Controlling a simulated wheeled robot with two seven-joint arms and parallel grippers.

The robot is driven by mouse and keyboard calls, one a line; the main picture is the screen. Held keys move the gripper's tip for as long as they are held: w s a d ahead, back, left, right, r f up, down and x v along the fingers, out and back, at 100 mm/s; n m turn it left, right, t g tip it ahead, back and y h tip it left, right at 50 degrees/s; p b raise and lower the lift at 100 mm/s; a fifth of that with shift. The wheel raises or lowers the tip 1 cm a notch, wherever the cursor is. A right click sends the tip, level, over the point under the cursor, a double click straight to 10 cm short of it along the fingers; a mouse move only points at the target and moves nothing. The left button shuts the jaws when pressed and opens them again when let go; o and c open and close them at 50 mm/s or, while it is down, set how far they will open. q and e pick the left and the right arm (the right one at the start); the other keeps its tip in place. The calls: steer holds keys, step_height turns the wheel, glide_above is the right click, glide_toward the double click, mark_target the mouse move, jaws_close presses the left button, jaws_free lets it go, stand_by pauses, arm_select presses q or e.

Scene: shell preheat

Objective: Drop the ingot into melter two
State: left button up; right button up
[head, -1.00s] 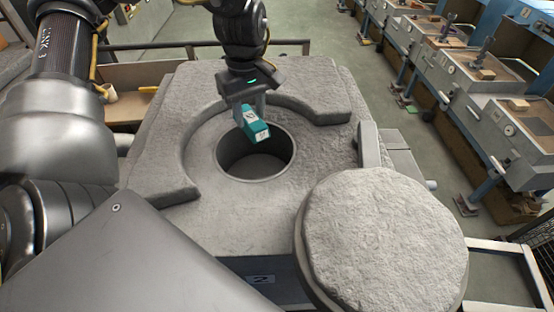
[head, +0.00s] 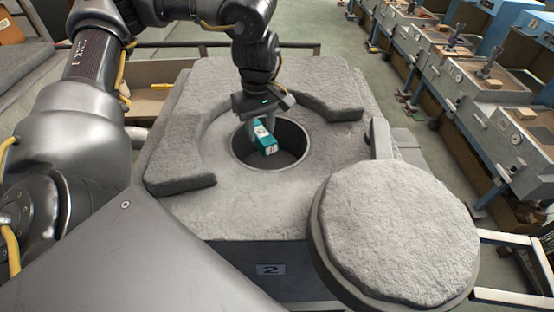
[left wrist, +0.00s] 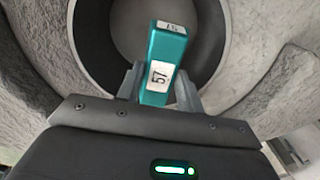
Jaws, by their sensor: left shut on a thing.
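The teal ingot (head: 264,140) has white labels; in the left wrist view the ingot (left wrist: 163,60) shows the number 57. My left gripper (head: 258,120) is shut on it and holds it tilted over the round opening (head: 292,142) of melter two (head: 235,215). In the left wrist view the opening (left wrist: 205,45) lies beyond the ingot, and my gripper's fingers (left wrist: 160,85) sit on either side of it. The melter is rough grey stone with a plate (head: 270,269) marked 2 on its front. My right gripper is not in view.
The round stone lid (head: 395,235) is swung aside at the front right, leaving the opening uncovered. A raised curved rim (head: 180,175) partly surrounds the opening. A row of grey machines (head: 515,135) stands along the right, with open floor between.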

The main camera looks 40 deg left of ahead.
arm_select(q)
steer(key=o, duration=0.9)
steer(key=shift+w, duration=0.15)
steer(key=shift+o, duration=1.3)
steer(key=shift+w+f, duration=0.1)
steer(key=shift+o, duration=0.9)
steer(key=shift+r, duration=0.55)
step_height(320, 180, up, 10)
steer(key=b, duration=0.1)
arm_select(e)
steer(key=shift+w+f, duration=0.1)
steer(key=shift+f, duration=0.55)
arm_select(q)
steer(key=shift+f, duration=0.1)
